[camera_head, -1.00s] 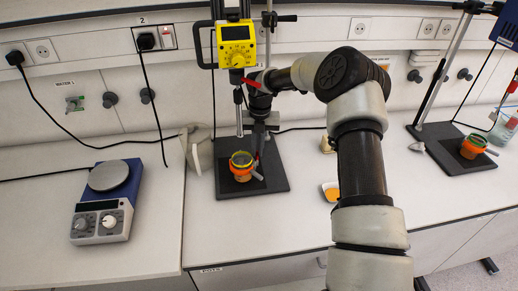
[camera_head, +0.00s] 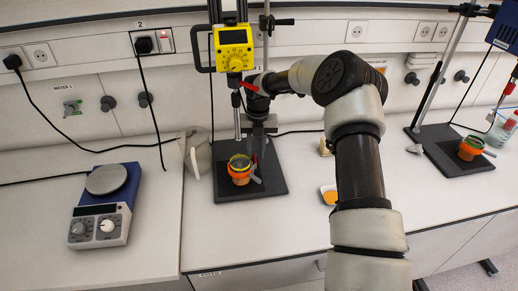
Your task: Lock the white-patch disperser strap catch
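A yellow disperser (camera_head: 234,47) with a display and a dial hangs on a stand over a black base plate (camera_head: 273,188). A jar with an orange strap (camera_head: 239,173) and a green rim stands on that plate under the shaft. A small grey catch lever (camera_head: 257,179) sticks out at the strap's right side. A second, blue disperser (camera_head: 506,28) stands at the far right, above another orange-strapped jar (camera_head: 470,149). I cannot make out a white patch on either. My gripper (camera_head: 257,155) points down just behind and right of the middle jar; its fingers are too small and dark to read.
A blue hotplate (camera_head: 104,207) stands on the left bench. A pale vessel (camera_head: 196,152) is left of the stand. An orange-filled dish (camera_head: 328,195) lies beside my arm. Black cables hang along the wall. The bench front (camera_head: 235,240) is clear.

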